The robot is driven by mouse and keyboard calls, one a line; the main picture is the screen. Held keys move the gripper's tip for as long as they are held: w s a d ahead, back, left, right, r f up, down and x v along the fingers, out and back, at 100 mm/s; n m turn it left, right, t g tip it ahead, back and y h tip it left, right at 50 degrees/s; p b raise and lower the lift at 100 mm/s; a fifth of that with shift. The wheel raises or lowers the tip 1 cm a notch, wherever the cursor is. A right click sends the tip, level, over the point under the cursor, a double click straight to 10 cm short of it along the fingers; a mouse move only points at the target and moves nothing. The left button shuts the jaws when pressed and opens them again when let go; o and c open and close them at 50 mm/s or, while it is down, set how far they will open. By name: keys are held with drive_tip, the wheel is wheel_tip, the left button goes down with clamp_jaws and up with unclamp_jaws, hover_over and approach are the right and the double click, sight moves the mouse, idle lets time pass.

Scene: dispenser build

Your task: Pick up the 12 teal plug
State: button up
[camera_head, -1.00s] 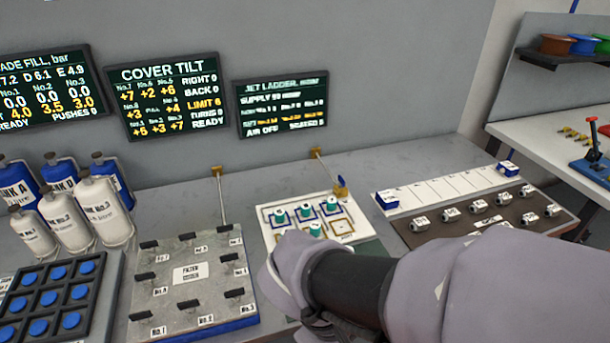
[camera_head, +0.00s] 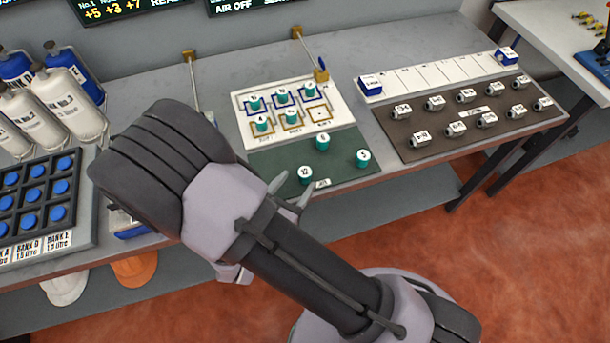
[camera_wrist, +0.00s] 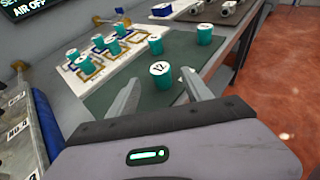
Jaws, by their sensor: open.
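The teal plug marked 12 (camera_head: 305,175) stands upright on the green mat (camera_head: 265,163) near its front edge. In the wrist view the 12 plug (camera_wrist: 160,76) stands beyond and between my two fingers. My gripper (camera_head: 293,190) is open and empty, just in front of the plug; its fingers also show in the wrist view (camera_wrist: 160,95). No contact with the plug shows. Two other teal plugs stand on the mat: one behind (camera_head: 322,141) and one to the right (camera_head: 362,158).
A white board (camera_head: 335,108) behind the mat holds several teal plugs, with one empty square at its right. A brown tray (camera_head: 440,148) with several white blocks lies to the right. The table's front edge runs close to the mat. A blue-buttoned panel (camera_head: 45,235) is at left.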

sight(302, 177)
drive_tip(key=b+x, duration=0.1)
drive_tip(key=x, duration=0.3)
drive_tip(key=shift+w+d+f+b, duration=0.25)
drive_tip(key=shift+b, duration=0.15)
drive_tip(key=shift+w+d, duration=0.2)
drive_tip(key=shift+w, duration=0.2)
clamp_jaws()
drive_tip(key=shift+r, duration=0.15)
